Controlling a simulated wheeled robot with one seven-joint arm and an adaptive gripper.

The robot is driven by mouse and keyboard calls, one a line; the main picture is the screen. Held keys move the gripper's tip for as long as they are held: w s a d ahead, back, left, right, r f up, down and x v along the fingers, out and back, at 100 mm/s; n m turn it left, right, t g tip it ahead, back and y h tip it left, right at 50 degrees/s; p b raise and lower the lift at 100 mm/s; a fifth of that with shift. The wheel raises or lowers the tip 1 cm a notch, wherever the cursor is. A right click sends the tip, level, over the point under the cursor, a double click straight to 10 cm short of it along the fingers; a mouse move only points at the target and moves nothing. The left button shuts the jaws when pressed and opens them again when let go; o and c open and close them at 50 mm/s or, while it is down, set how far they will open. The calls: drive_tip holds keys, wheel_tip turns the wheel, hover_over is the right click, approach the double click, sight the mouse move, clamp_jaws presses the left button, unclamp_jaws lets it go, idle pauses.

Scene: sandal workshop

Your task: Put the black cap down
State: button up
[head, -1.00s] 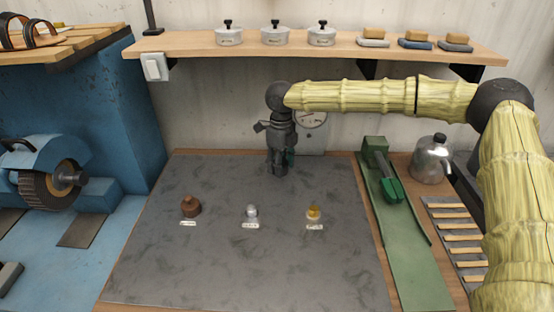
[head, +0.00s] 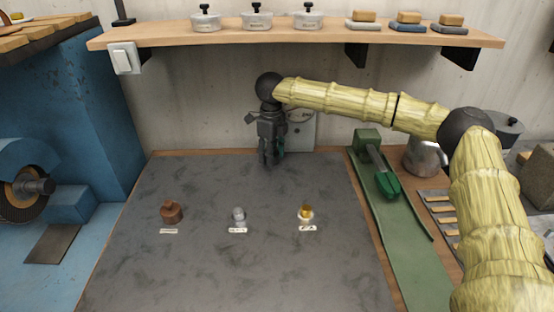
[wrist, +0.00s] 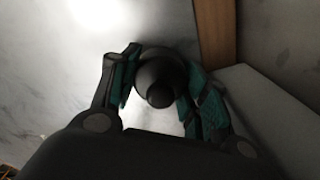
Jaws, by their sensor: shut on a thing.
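My gripper (head: 268,160) points down over the far edge of the grey mat (head: 250,270), near the back wall. In the wrist view my gripper (wrist: 160,90) is shut on the black cap (wrist: 160,75), a dark round piece with a smaller knob, between its teal finger pads. In the head view the cap cannot be made out between the fingers, and I cannot tell whether it touches the mat.
On the mat stand a brown piece (head: 171,212), a grey piece (head: 238,214) and a yellow piece (head: 305,212), each with a label. A green device (head: 388,185) stands to the right. A shelf (head: 300,38) runs above. The front mat is clear.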

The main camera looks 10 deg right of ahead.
drive_tip(key=shift+a+f, duration=0.1)
drive_tip(key=shift+f, duration=0.15)
drive_tip(key=o, duration=0.9)
drive_tip(key=shift+f, duration=0.1)
